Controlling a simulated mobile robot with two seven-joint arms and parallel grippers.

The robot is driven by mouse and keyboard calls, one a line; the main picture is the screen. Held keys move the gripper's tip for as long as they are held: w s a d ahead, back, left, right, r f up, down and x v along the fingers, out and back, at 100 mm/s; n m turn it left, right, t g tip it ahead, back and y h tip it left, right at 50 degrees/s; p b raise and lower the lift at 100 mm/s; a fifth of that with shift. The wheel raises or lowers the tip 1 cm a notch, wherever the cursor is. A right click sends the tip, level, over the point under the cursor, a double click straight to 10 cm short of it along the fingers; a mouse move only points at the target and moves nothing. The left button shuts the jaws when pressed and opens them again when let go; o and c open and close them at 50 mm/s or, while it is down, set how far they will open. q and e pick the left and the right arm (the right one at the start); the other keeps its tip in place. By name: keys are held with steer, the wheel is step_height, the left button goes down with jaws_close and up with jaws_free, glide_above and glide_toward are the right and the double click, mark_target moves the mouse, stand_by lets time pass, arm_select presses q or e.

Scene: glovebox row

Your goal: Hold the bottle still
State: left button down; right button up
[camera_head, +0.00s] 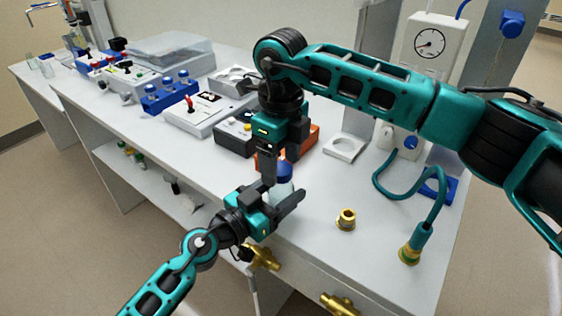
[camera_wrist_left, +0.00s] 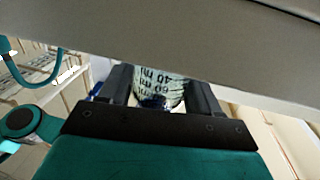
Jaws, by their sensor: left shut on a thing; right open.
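A small clear bottle (camera_head: 282,188) with a blue cap (camera_head: 285,171) stands near the front edge of the white bench. My left gripper (camera_head: 280,199) reaches in from the lower left and is shut around the bottle's body. The left wrist view shows the bottle (camera_wrist_left: 160,90), with printed ml marks, between the two dark fingers. My right gripper (camera_head: 268,168) points down from above, close beside the cap, and is open. It partly hides the cap; I cannot tell whether it touches it.
A brass fitting (camera_head: 346,219) and a teal hose with a brass end (camera_head: 410,252) lie to the right. A dark box (camera_head: 236,136) and an orange block (camera_head: 303,137) stand behind the grippers. Brass valves (camera_head: 340,304) stick out from the bench front.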

step_height(320, 180, up, 4)
steer(key=shift+f, duration=0.15)
steer(key=shift+c, duration=0.4)
step_height(320, 180, up, 4)
steer(key=n, duration=0.4)
steer(key=shift+f, duration=0.25)
steer(key=shift+f, duration=4.05)
